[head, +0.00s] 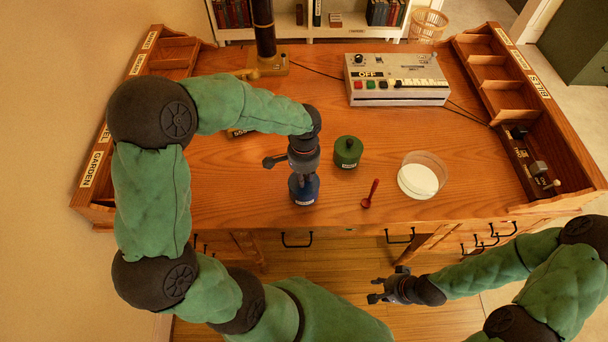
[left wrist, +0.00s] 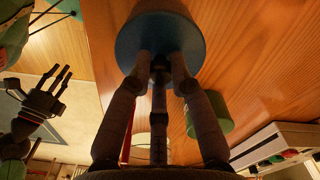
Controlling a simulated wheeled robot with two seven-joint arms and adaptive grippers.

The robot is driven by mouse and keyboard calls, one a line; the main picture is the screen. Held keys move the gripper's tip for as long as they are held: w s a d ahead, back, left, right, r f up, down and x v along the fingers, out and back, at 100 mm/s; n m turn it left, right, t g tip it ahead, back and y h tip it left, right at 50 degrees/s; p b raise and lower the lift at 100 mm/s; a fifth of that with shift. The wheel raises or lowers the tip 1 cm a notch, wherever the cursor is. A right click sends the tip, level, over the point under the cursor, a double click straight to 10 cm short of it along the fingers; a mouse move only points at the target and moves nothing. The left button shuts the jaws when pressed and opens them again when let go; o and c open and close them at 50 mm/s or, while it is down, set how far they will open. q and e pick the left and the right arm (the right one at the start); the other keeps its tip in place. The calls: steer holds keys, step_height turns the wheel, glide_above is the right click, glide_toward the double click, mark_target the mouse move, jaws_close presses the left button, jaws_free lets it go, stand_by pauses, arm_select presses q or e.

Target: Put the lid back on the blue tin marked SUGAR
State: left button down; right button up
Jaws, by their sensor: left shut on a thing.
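The blue tin (head: 304,193) stands upright near the front middle of the desk, with a white label on its front. My left gripper (head: 303,176) points down right over it and hides most of its top. In the left wrist view my left gripper (left wrist: 160,68) is shut on the small dark knob of the round blue lid (left wrist: 160,30). The lid is at the tin's top; I cannot tell whether it is seated or slightly above. My right gripper (head: 376,290) is empty, its fingers apart, in front of the desk's edge.
A green lidded tin (head: 348,153) stands right of the blue tin. A red spoon (head: 370,194) and a clear bowl with white contents (head: 420,178) lie further right. A box with buttons (head: 397,80) is behind. Compartment racks (head: 497,75) line the sides.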

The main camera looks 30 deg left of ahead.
stand_by(0.4)
arm_select(q)
steer(key=c, duration=0.6)
jaws_free()
steer(key=shift+r, duration=0.15)
steer(key=shift+r+p, duration=2.9)
steer(key=shift+r, duration=0.45)
jaws_close()
steer(key=shift+f+b, duration=1.9)
steer(key=shift+f, duration=0.75)
